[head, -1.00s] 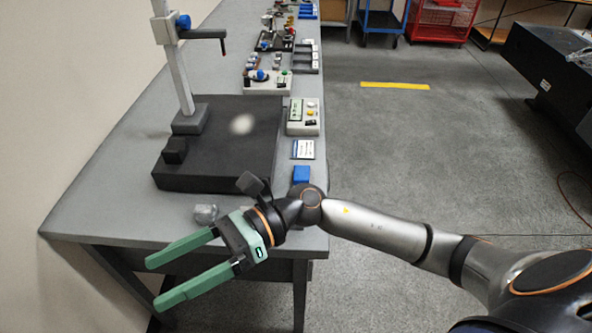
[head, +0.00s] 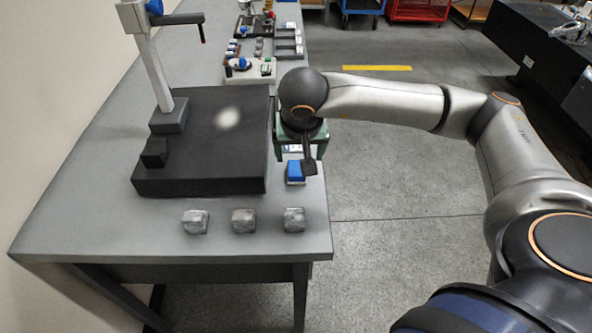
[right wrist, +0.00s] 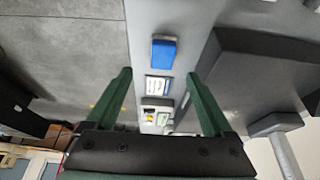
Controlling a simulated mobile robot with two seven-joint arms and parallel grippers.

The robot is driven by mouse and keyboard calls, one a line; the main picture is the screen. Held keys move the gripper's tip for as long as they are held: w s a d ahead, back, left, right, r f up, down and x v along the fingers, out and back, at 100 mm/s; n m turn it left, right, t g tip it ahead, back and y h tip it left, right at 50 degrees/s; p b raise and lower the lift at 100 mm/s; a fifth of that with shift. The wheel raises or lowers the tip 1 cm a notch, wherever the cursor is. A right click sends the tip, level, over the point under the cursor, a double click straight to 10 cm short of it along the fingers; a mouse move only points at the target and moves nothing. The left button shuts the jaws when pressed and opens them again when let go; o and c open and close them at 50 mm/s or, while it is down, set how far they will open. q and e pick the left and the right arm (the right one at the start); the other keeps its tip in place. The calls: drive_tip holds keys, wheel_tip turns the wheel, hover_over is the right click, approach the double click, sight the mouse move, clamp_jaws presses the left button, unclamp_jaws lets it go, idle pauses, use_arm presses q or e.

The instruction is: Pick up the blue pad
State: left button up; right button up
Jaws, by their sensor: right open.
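The blue pad (head: 295,171) lies on the grey bench top near its right edge, right of the dark granite block. It also shows in the right wrist view (right wrist: 164,53), beyond the fingertips and between their lines. My right gripper (right wrist: 160,80) is open and empty, its two green fingers apart. In the head view the right arm reaches over the bench edge and the gripper points down just behind the pad, its fingers partly hidden by the wrist. My left gripper is not in view.
The dark granite block (head: 200,184) with a post and arm stands left of the pad. Several grey metal blocks (head: 243,221) sit along the near edge of the bench (head: 100,215). A printed card (right wrist: 158,86) and a small control box (right wrist: 157,115) lie near the pad.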

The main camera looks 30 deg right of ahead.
sight(297, 168)
drive_tip(key=x, duration=0.8)
drive_tip(key=shift+w+a+p, duration=0.1)
drive_tip(key=shift+a+p, duration=0.05)
drive_tip(key=shift+p, duration=0.15)
clamp_jaws()
idle(0.3)
